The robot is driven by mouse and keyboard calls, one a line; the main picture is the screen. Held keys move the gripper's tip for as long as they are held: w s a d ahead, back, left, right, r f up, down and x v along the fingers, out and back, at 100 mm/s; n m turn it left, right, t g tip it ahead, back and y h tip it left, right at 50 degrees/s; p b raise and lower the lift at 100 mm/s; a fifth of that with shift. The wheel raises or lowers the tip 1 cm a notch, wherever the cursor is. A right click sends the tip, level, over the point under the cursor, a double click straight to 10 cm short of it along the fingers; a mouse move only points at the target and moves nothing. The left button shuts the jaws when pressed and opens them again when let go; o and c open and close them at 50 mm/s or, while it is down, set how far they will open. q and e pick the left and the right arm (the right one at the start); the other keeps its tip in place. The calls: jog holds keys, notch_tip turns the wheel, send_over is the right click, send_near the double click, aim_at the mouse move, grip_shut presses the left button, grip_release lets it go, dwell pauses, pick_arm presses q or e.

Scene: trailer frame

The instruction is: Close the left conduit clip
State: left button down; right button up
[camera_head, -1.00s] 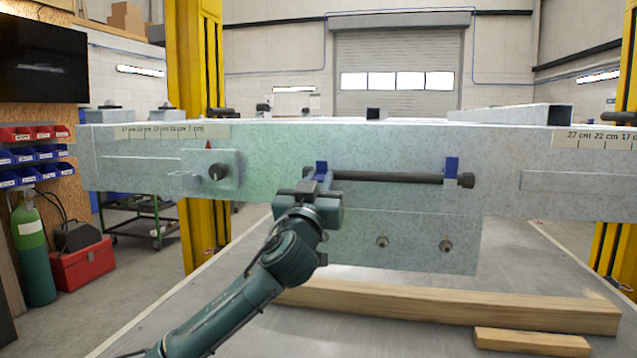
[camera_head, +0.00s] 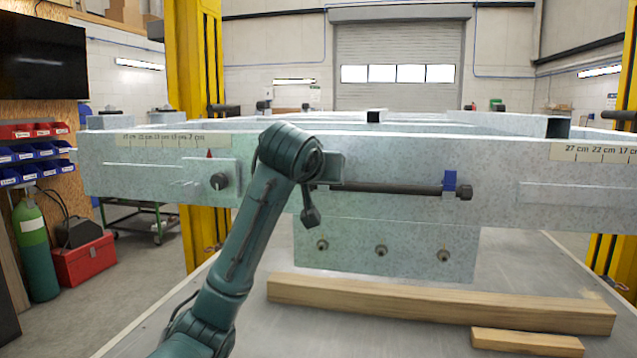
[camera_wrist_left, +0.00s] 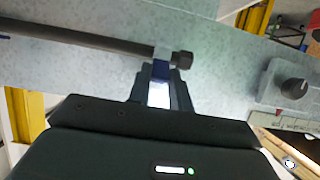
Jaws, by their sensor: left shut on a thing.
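The dark conduit (camera_head: 390,189) runs level along the front face of the grey steel beam (camera_head: 560,185); it also shows in the left wrist view (camera_wrist_left: 85,40). The left clip (camera_wrist_left: 160,70), blue, sits near the conduit's end cap (camera_wrist_left: 183,60) in the left wrist view. My left gripper (camera_wrist_left: 161,88) has its fingers on either side of this clip and is shut on it. In the head view my wrist hides the left clip and the fingertips. The clip's closure cannot be made out. My right gripper is not in view.
A second blue clip (camera_head: 450,183) stands at the conduit's right end. A black knob (camera_head: 219,181) sticks out of the beam to the left. Several bolts (camera_head: 381,250) sit in the plate below. Wooden blocks (camera_head: 430,306) lie on the table in front.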

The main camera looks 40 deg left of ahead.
pick_arm(q)
jog(key=g+h, duration=0.1)
jog(key=r+g+h, duration=0.1)
jog(key=g, duration=0.1)
jog(key=w+a+g, duration=0.1)
jog(key=shift+w+r+g+h, duration=0.1)
jog(key=shift+r+g+h, duration=0.3)
jog(key=shift+w+a+r+g+h, duration=0.1)
jog(key=shift+w+g+h, duration=0.2)
jog(key=shift+g, duration=0.3)
jog(key=shift+w+a+r+g+h, duration=0.1)
jog(key=shift+w+g+h, duration=0.15)
jog(key=shift+g, duration=0.35)
jog(key=shift+w+a+g+h, duration=0.1)
jog(key=shift+w+g+h, duration=0.2)
jog(key=shift+g+h, duration=0.45)
jog(key=shift+g, duration=0.35)
jog(key=c, duration=1.3)
grip_release()
jog(key=shift+o, duration=0.2)
jog(key=shift+v, duration=3.7)
